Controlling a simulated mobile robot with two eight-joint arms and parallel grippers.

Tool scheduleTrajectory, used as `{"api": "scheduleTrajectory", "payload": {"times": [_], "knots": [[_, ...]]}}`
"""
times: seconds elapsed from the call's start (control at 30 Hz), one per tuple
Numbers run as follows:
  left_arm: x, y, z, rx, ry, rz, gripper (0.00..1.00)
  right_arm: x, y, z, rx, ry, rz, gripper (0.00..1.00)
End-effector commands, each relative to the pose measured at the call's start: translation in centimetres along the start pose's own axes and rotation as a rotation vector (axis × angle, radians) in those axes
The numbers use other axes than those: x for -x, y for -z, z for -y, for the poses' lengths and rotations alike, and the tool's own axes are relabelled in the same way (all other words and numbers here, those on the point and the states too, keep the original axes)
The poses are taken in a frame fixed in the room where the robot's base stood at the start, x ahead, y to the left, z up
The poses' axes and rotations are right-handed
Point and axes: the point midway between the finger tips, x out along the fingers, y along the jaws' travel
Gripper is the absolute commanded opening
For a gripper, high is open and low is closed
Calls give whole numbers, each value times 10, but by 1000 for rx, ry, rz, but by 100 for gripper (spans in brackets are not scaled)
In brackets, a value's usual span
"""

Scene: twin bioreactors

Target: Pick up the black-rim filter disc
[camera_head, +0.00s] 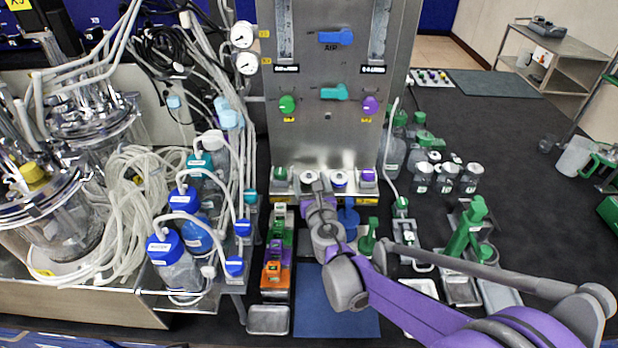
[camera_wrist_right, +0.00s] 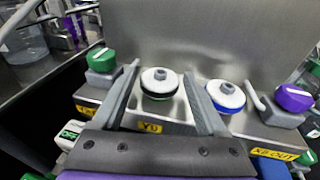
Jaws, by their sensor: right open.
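The black-rim filter disc (camera_wrist_right: 160,84) has a white top with a grey centre knob and a dark rim. It sits on the steel ledge above a yellow label. Its white top also shows in the head view (camera_head: 308,176). My right gripper (camera_wrist_right: 160,76) is open, with one finger on each side of this disc in the wrist view; I cannot tell whether they touch it. In the head view my right gripper (camera_head: 318,188) reaches the ledge just in front of the disc. My left gripper is not in view.
A blue-rim filter disc (camera_wrist_right: 225,96) stands just right of my right finger. A green knob (camera_wrist_right: 101,60) is on the left and a purple knob (camera_wrist_right: 293,98) on the right. The steel panel (camera_head: 325,135) rises behind. A blue mat (camera_head: 325,305) lies in front.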

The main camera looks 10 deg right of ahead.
Motion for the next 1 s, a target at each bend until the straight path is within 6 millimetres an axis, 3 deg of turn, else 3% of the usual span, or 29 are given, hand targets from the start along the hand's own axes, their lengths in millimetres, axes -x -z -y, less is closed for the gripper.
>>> {"api": "scheduleTrajectory", "payload": {"times": [0.13,0.37,0.77,1.0], "knots": [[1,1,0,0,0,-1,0,-15,0,0,0,0,0,75],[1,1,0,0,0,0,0,-16,0,0,-1,0,0,75],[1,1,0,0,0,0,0,-16,0,0,-1,0,0,8],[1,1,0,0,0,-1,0,-16,0,0,-1,0,0,8]]}}
